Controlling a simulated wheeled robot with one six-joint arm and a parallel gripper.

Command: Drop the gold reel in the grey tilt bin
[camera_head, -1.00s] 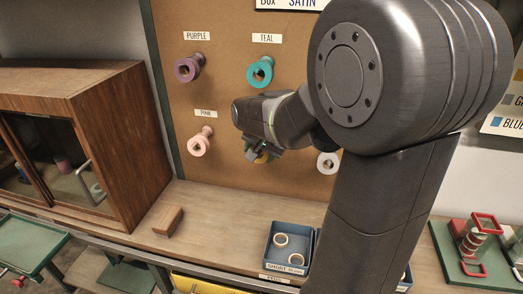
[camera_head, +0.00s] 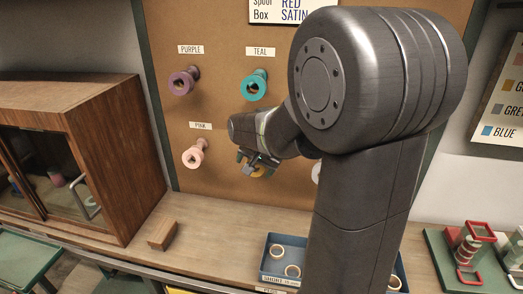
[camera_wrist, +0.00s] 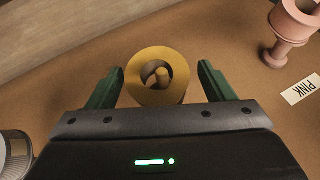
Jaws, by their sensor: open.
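The gold reel (camera_wrist: 137,77) is a yellow ring seen end-on in the wrist view, with a peg-like end showing in its hole. My gripper (camera_wrist: 160,72) is open, with one green finger on each side of the reel. A gap shows on the right side; the left finger is close to the reel, and I cannot tell if it touches. I cannot make out a grey tilt bin.
A pink reel (camera_head: 194,154), purple reel (camera_head: 183,82) and teal reel (camera_head: 254,86) hang on the pegboard (camera_head: 225,120). A blue bin (camera_head: 264,264) with several rings stands on the bench. A wooden block (camera_head: 162,234) and a cabinet (camera_head: 125,150) are at left.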

